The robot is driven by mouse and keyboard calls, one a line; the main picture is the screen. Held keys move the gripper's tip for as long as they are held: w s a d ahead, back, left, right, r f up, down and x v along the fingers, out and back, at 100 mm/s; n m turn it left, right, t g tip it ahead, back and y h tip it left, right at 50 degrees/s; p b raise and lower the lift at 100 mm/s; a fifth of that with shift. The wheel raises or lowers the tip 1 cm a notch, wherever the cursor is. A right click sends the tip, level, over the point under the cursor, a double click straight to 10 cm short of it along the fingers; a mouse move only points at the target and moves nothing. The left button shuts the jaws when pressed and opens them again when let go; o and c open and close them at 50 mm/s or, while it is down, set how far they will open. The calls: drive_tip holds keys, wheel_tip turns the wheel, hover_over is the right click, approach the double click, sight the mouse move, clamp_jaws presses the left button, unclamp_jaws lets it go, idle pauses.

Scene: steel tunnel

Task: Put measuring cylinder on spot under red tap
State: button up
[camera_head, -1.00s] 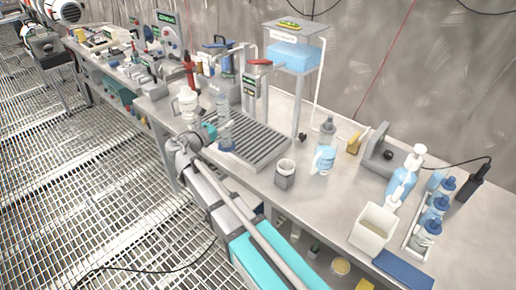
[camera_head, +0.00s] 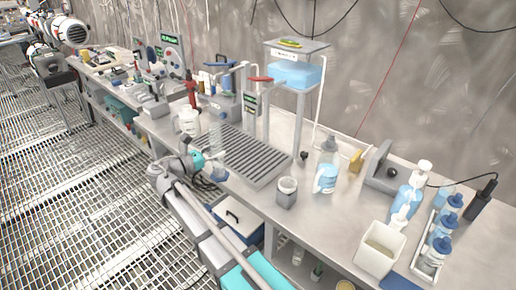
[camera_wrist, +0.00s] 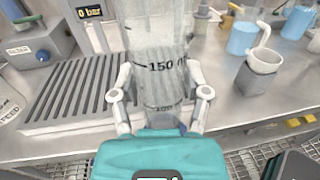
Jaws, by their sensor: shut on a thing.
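My gripper (camera_head: 210,154) is shut on the clear measuring cylinder (camera_head: 216,132), one finger on each side. In the wrist view my gripper (camera_wrist: 162,98) grips the upright cylinder (camera_wrist: 158,42), and a "150" mark shows. The cylinder is by the left end of the grey slatted drain tray (camera_head: 262,162); whether its base touches anything is unclear. The red tap (camera_head: 261,79) is on a grey post behind the tray, to the right of the cylinder. A blue-handled tap (camera_head: 219,65) stands left of it. The exact spot under the red tap cannot be made out.
A blue-labelled bottle (camera_head: 327,172) and a white bin (camera_head: 380,248) stand further right. A white jug (camera_head: 188,121) is left of the cylinder. Most of the slatted tray is clear.

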drive_tip(key=x, duration=1.3)
drive_tip(key=shift+w+d+f+b, duration=0.35)
drive_tip(key=shift+w+d+b, duration=0.05)
drive_tip(key=shift+w+d, duration=0.4)
drive_tip(key=shift+w+d+f+b, duration=0.35)
drive_tip(key=shift+w+d+f, duration=0.05)
drive_tip(key=shift+w+d, duration=0.4)
drive_tip(key=shift+s+f, duration=0.1)
drive_tip(key=shift+f, duration=0.05)
drive_tip(key=o, duration=1.2)
drive_tip(key=shift+r, duration=0.2)
